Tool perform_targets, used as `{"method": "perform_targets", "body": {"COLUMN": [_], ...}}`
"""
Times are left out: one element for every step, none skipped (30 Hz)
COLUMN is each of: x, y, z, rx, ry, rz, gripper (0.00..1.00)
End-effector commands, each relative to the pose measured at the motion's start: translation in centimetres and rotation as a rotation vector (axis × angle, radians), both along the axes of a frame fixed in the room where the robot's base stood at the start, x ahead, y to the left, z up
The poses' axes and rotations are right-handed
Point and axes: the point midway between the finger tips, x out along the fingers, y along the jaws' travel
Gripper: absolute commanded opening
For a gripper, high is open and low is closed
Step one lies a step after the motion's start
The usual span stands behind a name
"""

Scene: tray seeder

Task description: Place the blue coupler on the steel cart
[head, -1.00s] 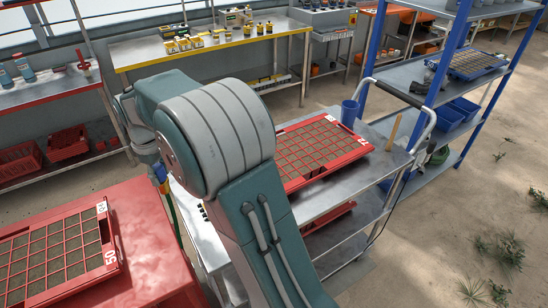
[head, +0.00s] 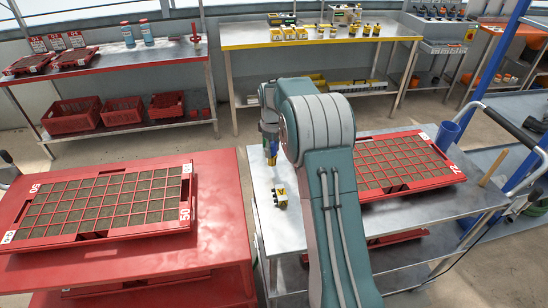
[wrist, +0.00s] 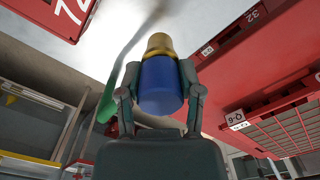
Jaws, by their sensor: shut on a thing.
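My gripper (head: 270,146) is shut on the blue coupler (wrist: 160,85), a blue cylinder with a brass-yellow end, held between the two fingers in the wrist view. In the head view the coupler (head: 271,156) is small, with its yellow end pointing down. It appears above the left part of the steel cart (head: 272,232); the height of the gap is hard to judge. A small yellow-and-black part (head: 280,196) is on the cart top just below it in the picture. My arm hides the middle of the cart.
A red seedling tray (head: 405,165) fills the cart's right side. A red bench (head: 215,225) with another tray (head: 95,205) stands at left. A blue cup (head: 446,134) is at the cart's back right. The cart's front left top is bare.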

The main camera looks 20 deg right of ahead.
Motion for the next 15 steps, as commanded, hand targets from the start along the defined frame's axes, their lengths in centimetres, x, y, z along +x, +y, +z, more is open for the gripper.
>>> {"method": "perform_targets", "body": {"x": [0.1,0.2,0.3,0.5,0.6,0.6,0.6,0.5,0.6,0.6,0.6,0.6,0.6,0.6,0.6], "y": [-0.2,-0.3,-0.5,-0.6,-0.8,-0.8,-0.8,-0.8,-0.8,-0.8,-0.8,-0.8,-0.8,-0.8,-0.8], "z": [-0.2,-0.3,-0.6,-0.9,-1.3,-1.9,-2.4,-2.9,-3.5,-3.9,-4.1,-4.1,-4.1,-4.1,-4.1], "rx": [0.0,0.0,0.0,0.0,0.0,0.0,0.0,0.0,0.0,0.0,0.0,0.0,0.0,-0.001,-0.001], "ry": [-0.001,-0.001,-0.001,0.0,0.0,0.001,0.001,0.001,0.001,0.0,0.0,-0.001,-0.001,-0.003,-0.003], "rz": [0.0,0.0,0.0,0.0,0.0,0.001,0.001,0.001,0.001,0.001,0.001,0.001,0.001,0.0,0.0], "gripper": [0.0,0.0,0.0,0.0,0.0,0.0,0.0,0.0,0.0,0.0,0.0,0.0,0.0,0.0,0.0]}}
